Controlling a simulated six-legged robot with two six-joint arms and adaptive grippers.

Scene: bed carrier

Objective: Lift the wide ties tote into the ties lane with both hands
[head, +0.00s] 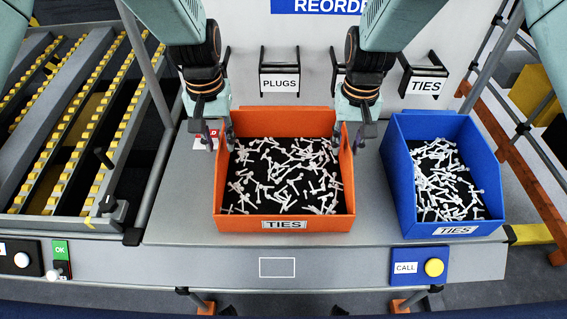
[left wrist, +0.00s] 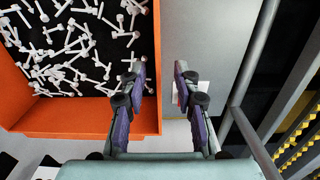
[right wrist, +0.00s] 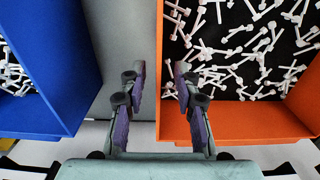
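The wide orange tote (head: 284,224), labelled TIES and filled with white ties (head: 285,175), stands upright on the grey bench. My left gripper (head: 219,139) is open at its left wall, one finger over the inside and one outside; the left wrist view shows this wall (left wrist: 150,112) between the fingers. My right gripper (head: 349,139) is open at the right wall; in the right wrist view that wall (right wrist: 161,60) lies between the fingers. I see no finger clearly pressing on a wall.
A narrower blue tote (head: 402,190), also labelled TIES, stands close on the right. PLUGS (head: 279,84) and TIES (head: 426,86) signs hang behind. The CALL box (head: 420,267) is in front.

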